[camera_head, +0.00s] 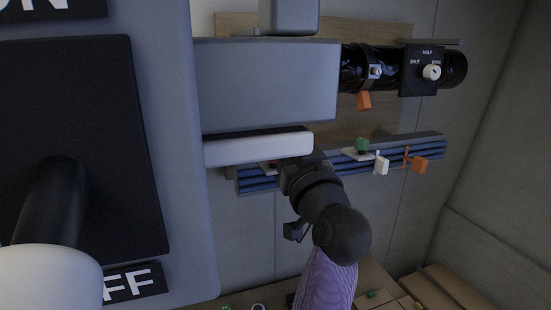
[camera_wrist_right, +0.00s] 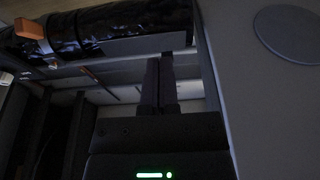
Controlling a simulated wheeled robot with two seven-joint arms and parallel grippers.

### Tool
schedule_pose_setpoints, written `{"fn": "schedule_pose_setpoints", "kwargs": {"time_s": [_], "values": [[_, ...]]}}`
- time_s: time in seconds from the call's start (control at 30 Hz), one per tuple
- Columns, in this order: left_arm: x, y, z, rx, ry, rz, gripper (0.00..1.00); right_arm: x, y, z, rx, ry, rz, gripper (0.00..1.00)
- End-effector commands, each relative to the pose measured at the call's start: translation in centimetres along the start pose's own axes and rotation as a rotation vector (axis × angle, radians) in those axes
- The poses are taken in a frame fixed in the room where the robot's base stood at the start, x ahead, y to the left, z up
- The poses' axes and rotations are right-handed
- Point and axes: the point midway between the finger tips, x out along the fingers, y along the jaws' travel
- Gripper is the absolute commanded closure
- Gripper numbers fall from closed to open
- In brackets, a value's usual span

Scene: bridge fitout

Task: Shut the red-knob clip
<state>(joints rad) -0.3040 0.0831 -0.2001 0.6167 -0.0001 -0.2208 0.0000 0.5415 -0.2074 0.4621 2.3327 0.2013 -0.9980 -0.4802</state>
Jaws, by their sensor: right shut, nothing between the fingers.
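The clip rail (camera_head: 335,166), a dark blue ribbed strip, runs across the wall in the head view. A small red part (camera_head: 268,163), which looks like the red knob, shows at its left, just below the white bar and mostly hidden by my right gripper (camera_head: 301,166). My right gripper is shut and empty in front of the rail, beside the red part; I cannot tell whether it touches. The clip's plate and whether it is open are hidden. In the right wrist view the closed fingers (camera_wrist_right: 160,75) point toward the wall fittings. My left gripper is not in view.
A green knob (camera_head: 362,145), a white clip (camera_head: 381,165) and an orange clip (camera_head: 419,163) sit right along the rail. Above are a grey box (camera_head: 265,85), the white bar (camera_head: 255,148) and a black pipe (camera_head: 455,70) with a valve dial (camera_head: 431,72). A large switch panel (camera_head: 185,250) fills the left.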

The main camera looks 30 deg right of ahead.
Motion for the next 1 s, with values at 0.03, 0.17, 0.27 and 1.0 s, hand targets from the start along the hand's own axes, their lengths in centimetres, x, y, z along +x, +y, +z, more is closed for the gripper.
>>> {"fn": "schedule_pose_setpoints", "kwargs": {"time_s": [0.03, 0.17, 0.27, 1.0], "values": [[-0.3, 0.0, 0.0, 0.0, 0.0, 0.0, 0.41, 1.2, 0.0, -0.4, 0.002, 0.001, -0.001, 1.0], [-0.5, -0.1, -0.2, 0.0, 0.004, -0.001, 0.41, 4.1, 0.0, -0.5, 0.001, 0.002, -0.001, 1.0], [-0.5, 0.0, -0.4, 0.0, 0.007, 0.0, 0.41, 6.2, 0.0, -0.4, 0.001, 0.001, -0.001, 1.0], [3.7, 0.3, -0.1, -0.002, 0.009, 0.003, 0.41, 4.6, 0.0, 3.6, -0.001, 0.006, 0.0, 1.0]]}}
